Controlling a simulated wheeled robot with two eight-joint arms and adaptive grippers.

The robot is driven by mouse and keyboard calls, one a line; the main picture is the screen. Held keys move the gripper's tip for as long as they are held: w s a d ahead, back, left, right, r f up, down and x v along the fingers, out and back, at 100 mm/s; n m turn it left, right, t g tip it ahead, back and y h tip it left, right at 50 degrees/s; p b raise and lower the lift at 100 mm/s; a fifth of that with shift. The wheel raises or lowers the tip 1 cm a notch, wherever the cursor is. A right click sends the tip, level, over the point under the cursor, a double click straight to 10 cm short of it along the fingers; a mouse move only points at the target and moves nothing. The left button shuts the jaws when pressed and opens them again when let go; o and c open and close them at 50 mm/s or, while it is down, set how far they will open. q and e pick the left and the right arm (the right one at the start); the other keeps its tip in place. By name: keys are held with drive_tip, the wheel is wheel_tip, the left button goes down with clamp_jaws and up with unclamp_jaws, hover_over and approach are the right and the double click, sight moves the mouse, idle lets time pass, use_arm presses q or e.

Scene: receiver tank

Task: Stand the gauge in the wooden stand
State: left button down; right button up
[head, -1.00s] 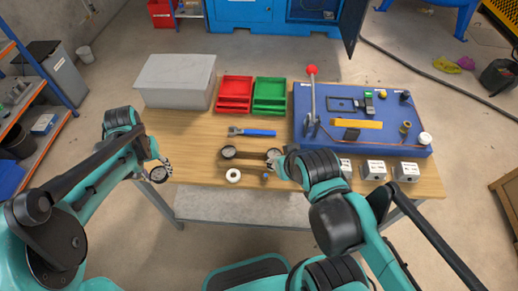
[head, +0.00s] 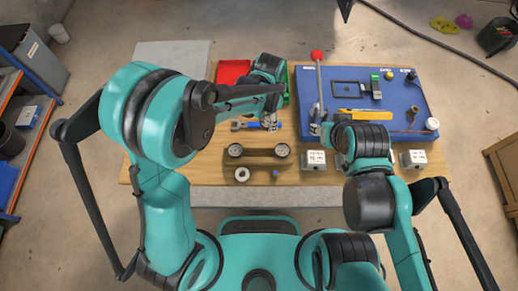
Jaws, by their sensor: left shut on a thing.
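The wooden stand (head: 258,156) is a dark brown bar near the middle front of the table, with a round pale-faced piece at each end. My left gripper (head: 270,122) is behind the stand, over the blue-handled wrench. It is shut on the gauge, which is small and mostly hidden at the fingertips. It appears apart from the stand. My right gripper (head: 327,130) is by the front left edge of the blue panel. Its fingers are mostly hidden by my own wrist, so its opening is unclear.
The wrench (head: 240,125) lies behind the stand. A white ring (head: 242,174) and a small blue piece (head: 275,173) lie in front. The blue panel (head: 405,118) with a red-knobbed lever (head: 317,56) stands right. White blocks (head: 316,159) line its front. A red bin (head: 232,70) is behind.

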use_arm(q)
drive_tip(key=s+a+f, duration=0.1)
drive_tip(key=s, duration=0.1)
drive_tip(key=s+f+b, duration=0.1)
drive_tip(key=s+f, duration=0.1)
drive_tip(key=s+a+f, duration=0.1)
drive_tip(key=s, duration=0.1)
drive_tip(key=shift+s+a+f, duration=0.15)
drive_tip(key=shift+s+a, duration=0.15)
drive_tip(key=shift+a, duration=0.05)
wheel_tip(320, 180, down, 4)
drive_tip(key=shift+f+b, duration=0.1)
drive_tip(key=shift+b, duration=0.85)
drive_tip(key=c, duration=0.7)
unclamp_jaws()
